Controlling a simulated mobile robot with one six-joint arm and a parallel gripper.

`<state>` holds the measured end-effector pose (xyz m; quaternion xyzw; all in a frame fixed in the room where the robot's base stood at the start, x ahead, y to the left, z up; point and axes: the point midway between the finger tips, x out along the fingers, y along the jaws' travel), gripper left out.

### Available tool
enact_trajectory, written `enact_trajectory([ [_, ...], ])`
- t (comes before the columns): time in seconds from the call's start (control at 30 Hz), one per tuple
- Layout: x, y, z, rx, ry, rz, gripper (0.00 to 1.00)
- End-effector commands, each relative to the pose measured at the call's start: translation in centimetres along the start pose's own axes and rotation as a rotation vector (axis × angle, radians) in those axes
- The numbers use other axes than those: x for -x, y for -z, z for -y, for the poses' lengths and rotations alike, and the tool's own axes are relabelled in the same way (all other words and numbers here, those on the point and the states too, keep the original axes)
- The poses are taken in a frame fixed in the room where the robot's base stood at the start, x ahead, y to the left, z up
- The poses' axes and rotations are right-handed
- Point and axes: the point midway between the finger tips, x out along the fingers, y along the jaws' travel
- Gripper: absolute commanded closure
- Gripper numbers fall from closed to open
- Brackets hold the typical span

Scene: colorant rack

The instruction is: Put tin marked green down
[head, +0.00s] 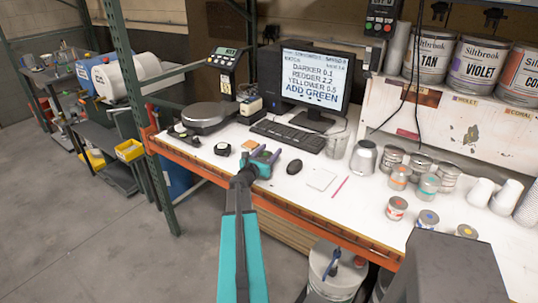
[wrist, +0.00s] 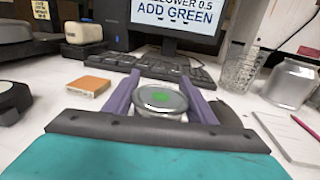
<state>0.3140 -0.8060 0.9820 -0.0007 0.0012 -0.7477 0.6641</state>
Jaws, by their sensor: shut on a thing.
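The tin marked green (wrist: 161,98) is a small silver tin with a green spot on its lid. In the wrist view it sits upright between the two purple fingers of my gripper (wrist: 163,84), which are shut on it. In the head view my gripper (head: 265,156) is over the front part of the white bench (head: 345,213), left of the mouse, and the tin is mostly hidden. I cannot tell whether the tin's base touches the bench.
An orange block (wrist: 88,87) lies left of the fingers. The keyboard (head: 287,135) and monitor (head: 314,80) reading "ADD GREEN" are behind. A scale (head: 206,114) stands left.

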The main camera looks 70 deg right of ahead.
Motion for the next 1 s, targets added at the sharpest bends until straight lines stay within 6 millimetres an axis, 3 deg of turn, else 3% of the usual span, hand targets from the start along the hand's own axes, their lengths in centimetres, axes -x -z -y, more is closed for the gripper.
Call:
enact_trajectory([
  [0.47,-0.22,0.52,0.27,0.0,0.004,0.001,0.75],
  [0.5,-0.23,0.54,0.28,-0.001,0.004,0.0,0.48],
  [0.6,-0.23,0.46,0.3,-0.001,0.004,0.0,0.31],
  [1.0,-0.27,0.34,0.38,0.0,0.005,0.0,0.31],
])
